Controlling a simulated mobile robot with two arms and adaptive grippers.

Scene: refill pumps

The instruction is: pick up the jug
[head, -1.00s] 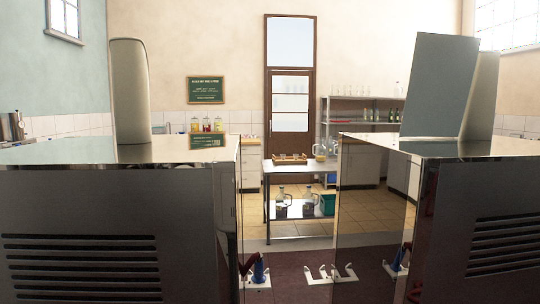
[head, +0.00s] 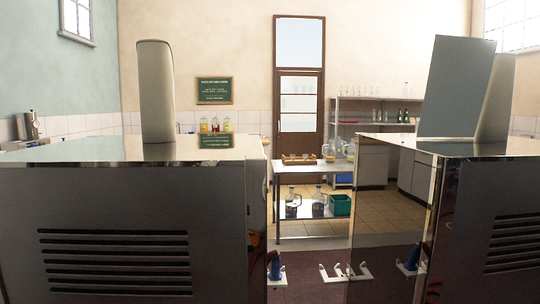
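Several clear glass jugs stand on a steel cart in the middle distance. One jug (head: 328,153) is on the cart's top shelf at its right end, with something yellowish inside or beside it. Two more jugs, a left one (head: 292,197) and a right one (head: 318,197), stand upright on the lower shelf and look dark at the bottom. I cannot tell which jug is meant. Neither of my grippers is in view.
Two large steel cabinets, left (head: 210,220) and right (head: 470,200), stand close in front with a gap between. The right one's side mirrors the room. A wooden tray (head: 299,159) and green bin (head: 340,205) are on the cart. White floor brackets (head: 345,272) lie on the dark mat.

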